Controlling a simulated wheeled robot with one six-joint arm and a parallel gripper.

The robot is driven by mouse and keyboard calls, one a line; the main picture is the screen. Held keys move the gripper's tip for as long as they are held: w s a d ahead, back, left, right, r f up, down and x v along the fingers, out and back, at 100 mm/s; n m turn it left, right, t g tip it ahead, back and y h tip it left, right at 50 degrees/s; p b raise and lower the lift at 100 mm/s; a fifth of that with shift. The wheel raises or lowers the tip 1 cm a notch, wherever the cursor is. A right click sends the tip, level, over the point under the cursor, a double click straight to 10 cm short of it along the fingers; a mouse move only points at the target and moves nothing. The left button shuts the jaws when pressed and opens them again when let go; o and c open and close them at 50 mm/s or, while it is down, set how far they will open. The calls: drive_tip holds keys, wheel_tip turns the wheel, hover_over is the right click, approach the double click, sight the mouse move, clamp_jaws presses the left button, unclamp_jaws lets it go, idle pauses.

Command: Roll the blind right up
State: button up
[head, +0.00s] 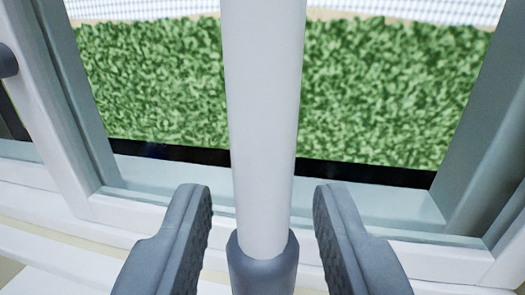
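A white pole (263,120) stands upright in the middle of the head view, in front of the window. A grey collar (262,262) is fitted around its lower end. My gripper (262,212) is open, with one grey finger on each side of the pole and collar. A gap shows between each finger and the pole, so neither finger appears to touch it. The blind itself cannot be made out. The pole's upper end is out of view.
A window with a pale frame (60,110) fills the view, with a green hedge (390,80) behind the glass. A dark round knob (7,60) sits on the frame at the far left. A white sill (60,262) runs below.

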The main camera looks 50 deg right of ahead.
drive_tip(key=shift+x, duration=0.8)
clamp_jaws()
drive_tip(key=shift+r, duration=0.1)
wheel_tip(320, 180, up, 24)
idle(0.9)
drive_tip(key=shift+r, duration=0.15)
